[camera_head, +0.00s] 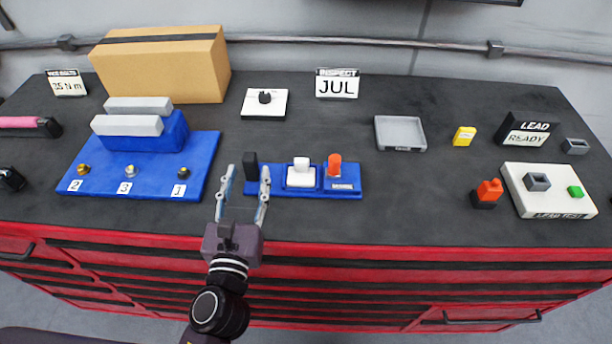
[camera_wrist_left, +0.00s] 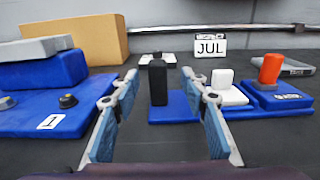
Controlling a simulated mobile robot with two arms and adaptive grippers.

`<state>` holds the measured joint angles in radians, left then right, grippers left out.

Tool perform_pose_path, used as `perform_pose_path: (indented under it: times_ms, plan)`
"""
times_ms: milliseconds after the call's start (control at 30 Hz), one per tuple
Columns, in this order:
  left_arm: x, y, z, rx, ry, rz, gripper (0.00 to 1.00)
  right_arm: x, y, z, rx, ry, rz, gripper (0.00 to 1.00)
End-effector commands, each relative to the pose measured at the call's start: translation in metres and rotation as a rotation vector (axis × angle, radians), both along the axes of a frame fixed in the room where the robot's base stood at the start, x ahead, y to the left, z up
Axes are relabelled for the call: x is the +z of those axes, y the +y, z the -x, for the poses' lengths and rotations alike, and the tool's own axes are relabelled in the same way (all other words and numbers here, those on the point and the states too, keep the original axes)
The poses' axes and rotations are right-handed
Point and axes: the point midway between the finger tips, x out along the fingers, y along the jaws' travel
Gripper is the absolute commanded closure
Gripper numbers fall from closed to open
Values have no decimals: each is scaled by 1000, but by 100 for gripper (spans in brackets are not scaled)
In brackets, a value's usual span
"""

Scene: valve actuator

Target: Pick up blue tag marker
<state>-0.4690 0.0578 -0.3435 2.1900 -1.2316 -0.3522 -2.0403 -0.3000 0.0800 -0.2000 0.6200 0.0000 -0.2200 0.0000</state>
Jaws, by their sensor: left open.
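I cannot single out a blue tag marker for certain. A low blue holder (camera_head: 346,189) has an upright black block (camera_head: 250,163) at its left end, a white block (camera_head: 301,163) in the middle and an orange piece (camera_head: 334,163) at the right. My left gripper (camera_head: 248,173) is open and empty, its fingertips to either side of the black block in the head view. In the left wrist view the black block (camera_wrist_left: 158,82) shows upright between the open fingers (camera_wrist_left: 158,95), farther off; contact is not visible. My right gripper is not in view.
A blue stand (camera_head: 140,182) with numbered knobs is left of my gripper, and a cardboard box (camera_head: 165,70) stands behind it. A white base (camera_head: 263,103) and JUL sign (camera_head: 337,86) are at the back. A grey tray (camera_head: 400,133) is to the right. Dark tabletop between is clear.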

Motion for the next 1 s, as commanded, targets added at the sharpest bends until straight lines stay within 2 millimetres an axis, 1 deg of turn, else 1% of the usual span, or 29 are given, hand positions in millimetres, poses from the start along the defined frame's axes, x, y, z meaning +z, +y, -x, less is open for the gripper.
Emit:
perform_pose_path:
  times_ms: [133,300,400,533,767,1000]
  plan:
    - [-1,1,-10,-1,-1,-1,59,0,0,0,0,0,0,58]
    - [-2,4,-35,0,-3,-2,59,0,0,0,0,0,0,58]
    - [-3,4,-45,0,-2,0,59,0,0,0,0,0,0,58]
    - [-3,4,-52,-1,0,-1,59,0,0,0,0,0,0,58]
    - [-3,4,-52,-1,1,0,59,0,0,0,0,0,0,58]
    - [-3,4,-52,-1,0,0,86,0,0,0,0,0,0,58]
